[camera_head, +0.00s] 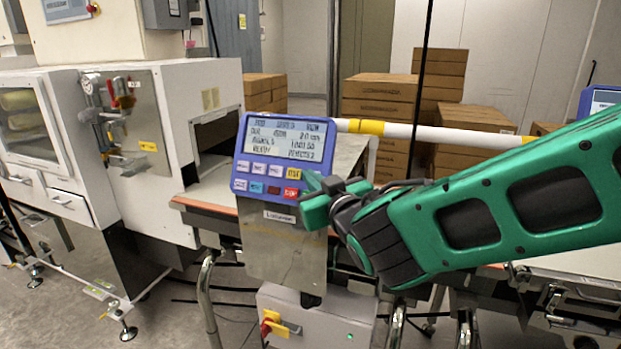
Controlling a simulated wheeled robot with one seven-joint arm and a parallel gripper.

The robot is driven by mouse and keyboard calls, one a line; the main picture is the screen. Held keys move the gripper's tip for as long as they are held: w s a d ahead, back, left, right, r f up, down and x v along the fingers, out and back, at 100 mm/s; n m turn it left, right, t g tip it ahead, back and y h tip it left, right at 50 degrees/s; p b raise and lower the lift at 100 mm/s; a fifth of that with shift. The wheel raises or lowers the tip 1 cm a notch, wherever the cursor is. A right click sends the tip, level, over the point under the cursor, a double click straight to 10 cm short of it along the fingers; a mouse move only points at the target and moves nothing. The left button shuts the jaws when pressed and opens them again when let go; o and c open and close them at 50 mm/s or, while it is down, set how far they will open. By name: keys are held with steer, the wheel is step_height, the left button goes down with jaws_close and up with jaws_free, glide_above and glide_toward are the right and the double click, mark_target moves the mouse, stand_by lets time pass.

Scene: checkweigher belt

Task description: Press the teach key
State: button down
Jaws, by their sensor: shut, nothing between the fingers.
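A blue control panel (240,150) with a lit text display (288,139) stands above a metal plate. Its keys sit in two rows below the display. The upper row has several pale keys and a yellow key (292,174) at the right. The lower row has a pale key, a teal key (256,187), a dark red key (273,190) and a red key (291,193). Their labels are too small to read, so I cannot tell which is the teach key. My green gripper (311,193) is shut and empty at the panel's lower right, beside the red key. Contact cannot be told.
A white rail (430,133) with yellow bands runs right from behind the panel. A grey box with a red and yellow switch (273,323) is below. A white machine (190,110) stands left. Stacked cartons (381,97) are behind. Another blue panel (600,100) shows at the right edge.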

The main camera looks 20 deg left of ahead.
steer(key=shift+w+f, duration=0.15)
steer(key=shift+w, duration=0.2)
stand_by(0.7)
steer(key=shift+s, duration=0.1)
steer(key=shift+s+r, duration=0.35)
steer(key=shift+s, duration=0.3)
steer(key=shift+s+a+r, duration=0.1)
steer(key=shift+s+r, duration=0.3)
steer(key=shift+s, duration=0.35)
steer(key=shift+s+a+r, duration=0.1)
steer(key=shift+s+r, duration=0.25)
steer(key=shift+s, duration=0.35)
steer(key=shift+s+r, duration=0.4)
steer(key=shift+s, duration=0.35)
steer(key=s+r, duration=0.2)
steer(key=s, duration=0.3)
steer(key=shift+s+a+r, duration=0.2)
steer(key=shift+r, duration=0.15)
